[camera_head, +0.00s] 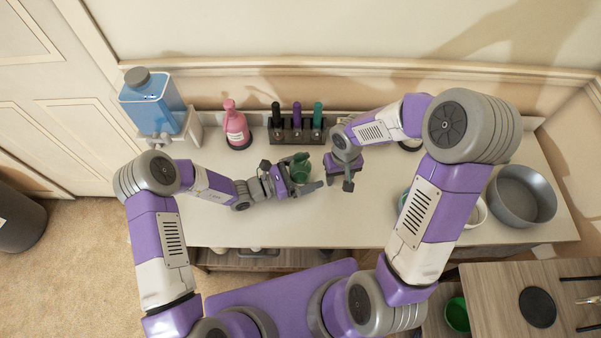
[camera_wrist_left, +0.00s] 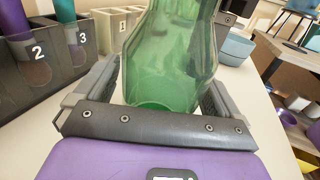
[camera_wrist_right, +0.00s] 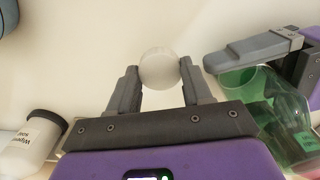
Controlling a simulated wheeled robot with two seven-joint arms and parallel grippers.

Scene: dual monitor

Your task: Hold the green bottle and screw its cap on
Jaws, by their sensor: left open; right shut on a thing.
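The green bottle (camera_head: 301,168) stands over the white table between the fingers of my left gripper (camera_head: 297,178). In the left wrist view the clear green bottle (camera_wrist_left: 170,60) fills the space between the open fingers, with a finger on either side. My right gripper (camera_head: 347,182) is just right of the bottle. It is shut on a pale round cap (camera_wrist_right: 159,68), held at the fingertips and apart from the bottle. The cap cannot be made out in the head view.
A rack (camera_head: 296,132) with black, purple and teal items stands behind the bottle. A pink bottle (camera_head: 236,128) and a blue-filled dispenser (camera_head: 152,100) are further left. A grey bowl (camera_head: 522,196) is at the right. The front of the table (camera_head: 290,228) is clear.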

